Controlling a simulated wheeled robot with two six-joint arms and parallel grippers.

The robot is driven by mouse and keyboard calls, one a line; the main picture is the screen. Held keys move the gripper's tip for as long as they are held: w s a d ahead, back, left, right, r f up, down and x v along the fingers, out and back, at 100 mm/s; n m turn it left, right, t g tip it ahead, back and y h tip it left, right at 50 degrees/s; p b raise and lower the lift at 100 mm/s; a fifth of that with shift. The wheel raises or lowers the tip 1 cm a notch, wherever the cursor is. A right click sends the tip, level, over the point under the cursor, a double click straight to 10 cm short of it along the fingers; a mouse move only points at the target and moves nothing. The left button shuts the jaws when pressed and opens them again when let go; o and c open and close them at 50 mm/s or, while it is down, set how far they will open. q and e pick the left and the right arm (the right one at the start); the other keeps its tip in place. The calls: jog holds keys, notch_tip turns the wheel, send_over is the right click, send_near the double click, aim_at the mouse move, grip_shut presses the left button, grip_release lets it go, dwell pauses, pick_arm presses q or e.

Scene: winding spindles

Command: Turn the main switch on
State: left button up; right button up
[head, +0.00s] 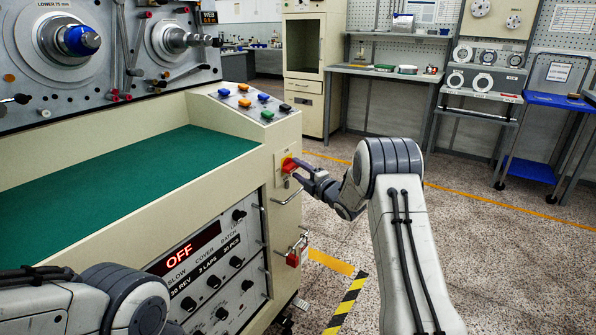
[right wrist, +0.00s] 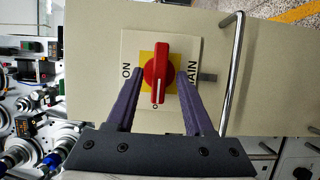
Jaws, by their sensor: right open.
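The main switch (head: 288,164) is a red rotary knob on the end face of the cream machine. The right wrist view shows its red handle (right wrist: 158,82) on a yellow square and a white plate. "ON" is printed at the left and "MAIN" at the right. The handle lies upright in the picture, its lower end at a partly hidden label beginning with "O". My right gripper (head: 297,171) is open at the switch, with one purple finger on each side of the handle and gaps visible. My left arm shows at the bottom left; its gripper is out of view.
A metal bar handle (right wrist: 234,75) stands out just right of the switch plate. The control panel's display (head: 184,249) reads "OFF" in red. A red padlock (head: 293,259) hangs below the switch. The green bench top (head: 130,185) is clear, and floor lies open to the right.

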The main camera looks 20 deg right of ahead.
jog(key=shift+w, duration=0.3)
jog(key=shift+a, duration=0.1)
grip_shut()
